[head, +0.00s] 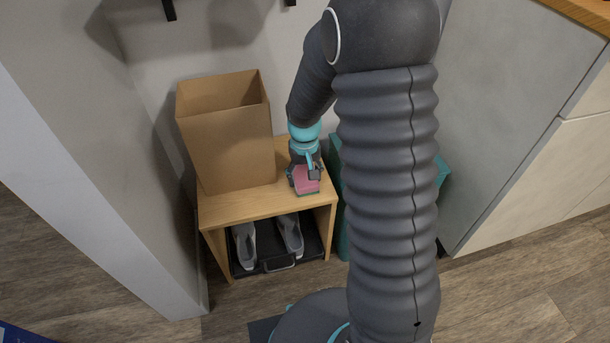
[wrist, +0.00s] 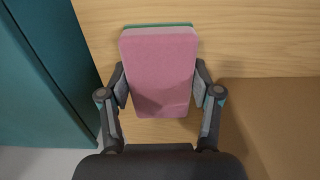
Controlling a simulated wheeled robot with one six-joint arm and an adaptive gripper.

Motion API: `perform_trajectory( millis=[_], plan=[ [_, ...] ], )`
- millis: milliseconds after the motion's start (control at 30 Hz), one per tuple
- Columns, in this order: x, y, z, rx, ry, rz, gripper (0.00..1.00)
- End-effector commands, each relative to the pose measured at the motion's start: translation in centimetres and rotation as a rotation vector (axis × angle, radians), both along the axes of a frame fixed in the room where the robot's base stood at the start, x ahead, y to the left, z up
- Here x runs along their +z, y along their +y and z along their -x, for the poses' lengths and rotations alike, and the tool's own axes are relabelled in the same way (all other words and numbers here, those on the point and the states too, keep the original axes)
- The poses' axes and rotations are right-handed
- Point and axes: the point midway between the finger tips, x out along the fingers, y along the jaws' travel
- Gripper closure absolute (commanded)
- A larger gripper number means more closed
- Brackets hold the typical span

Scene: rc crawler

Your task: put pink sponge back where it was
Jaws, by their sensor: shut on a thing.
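The pink sponge (head: 307,181) is at the right part of the small wooden bench top (head: 240,206), with a teal layer along one edge. In the wrist view the sponge (wrist: 158,75) sits between the two fingers of my gripper (wrist: 160,95), which is shut on its sides. In the head view my gripper (head: 304,174) reaches down from above to the sponge. The sponge is over the wooden top; I cannot tell whether it touches the wood.
An open brown cardboard box (head: 232,146) stands on the bench, left of the sponge. Grey shoes (head: 245,246) lie on a dark tray below. A teal container (head: 336,160) stands right of the bench, partly hidden by my arm. A grey cabinet (head: 500,110) is further right.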

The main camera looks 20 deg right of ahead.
Motion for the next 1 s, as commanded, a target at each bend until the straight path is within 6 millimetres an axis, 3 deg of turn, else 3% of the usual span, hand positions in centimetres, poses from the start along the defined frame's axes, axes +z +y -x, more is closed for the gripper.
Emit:
perform_trajectory(
  millis=[300, 333, 433, 767, 1000],
  plan=[
    [-0.3, 0.0, 0.0, 0.000, -0.001, 0.000, 0.64],
    [-0.3, 0.0, 0.0, 0.000, -0.001, 0.000, 0.34],
    [-0.2, 0.0, 0.0, 0.000, -0.001, 0.000, 0.11],
    [-0.1, 0.0, 0.0, 0.000, -0.001, 0.000, 0.11],
    [2.5, 0.0, -0.2, 0.000, -0.006, 0.000, 0.11]
  ],
)
